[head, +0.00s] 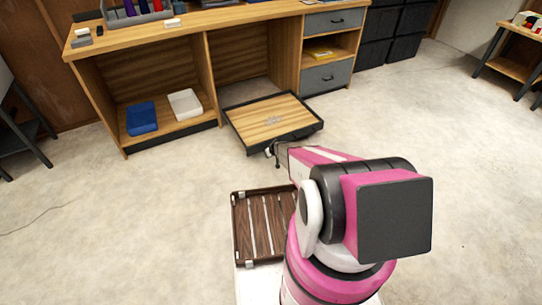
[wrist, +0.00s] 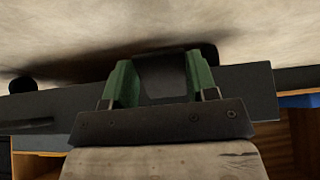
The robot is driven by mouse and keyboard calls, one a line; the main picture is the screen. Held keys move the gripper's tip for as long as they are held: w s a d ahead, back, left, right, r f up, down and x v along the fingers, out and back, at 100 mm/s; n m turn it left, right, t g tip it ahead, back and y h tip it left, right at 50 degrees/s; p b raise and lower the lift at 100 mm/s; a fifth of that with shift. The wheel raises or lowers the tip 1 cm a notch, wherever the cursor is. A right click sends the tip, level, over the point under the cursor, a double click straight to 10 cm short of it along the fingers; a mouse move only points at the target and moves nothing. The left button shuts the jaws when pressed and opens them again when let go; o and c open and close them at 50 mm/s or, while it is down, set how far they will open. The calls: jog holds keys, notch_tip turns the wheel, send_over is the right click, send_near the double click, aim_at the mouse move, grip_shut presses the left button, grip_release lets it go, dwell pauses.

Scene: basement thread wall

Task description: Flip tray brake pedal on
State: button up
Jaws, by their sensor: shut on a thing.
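The low tray (head: 262,117) has a wooden top and a dark frame. My gripper (head: 272,152) is at the tray's near edge, small and partly hidden by my arm in the head view. In the wrist view its two green fingers stand on either side of a dark, flat tab, which I take to be the brake pedal (wrist: 166,75), and are shut on it. The tray's dark side panel (wrist: 249,88) runs behind the fingers. The pedal's angle is hard to tell.
A wooden workbench (head: 208,18) with open shelves stands behind the tray. A blue bin (head: 141,118) and a white bin (head: 185,103) sit on its lower shelf. A brown slatted crate (head: 241,226) is beside my arm. The floor left and right is mostly clear.

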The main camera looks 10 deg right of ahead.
jog(key=shift+w, duration=0.1)
jog(key=o, duration=1.3)
jog(key=shift+r, duration=0.1)
jog(key=v, duration=1)
jog(key=shift+s+r, duration=0.25)
jog(key=s+r+m+g+h, duration=0.1)
jog(key=s+r+g, duration=0.2)
jog(key=s+r, duration=1.2)
jog(key=s+a+r+m+g+h, duration=0.1)
jog(key=s+r+m+g, duration=0.1)
jog(key=s+r, duration=1.4)
notch_tip(320, 180, up, 8)
jog(key=shift+a+r+m+g, duration=0.15)
jog(key=shift+a+m+g, duration=0.15)
jog(key=shift+a+g, duration=0.1)
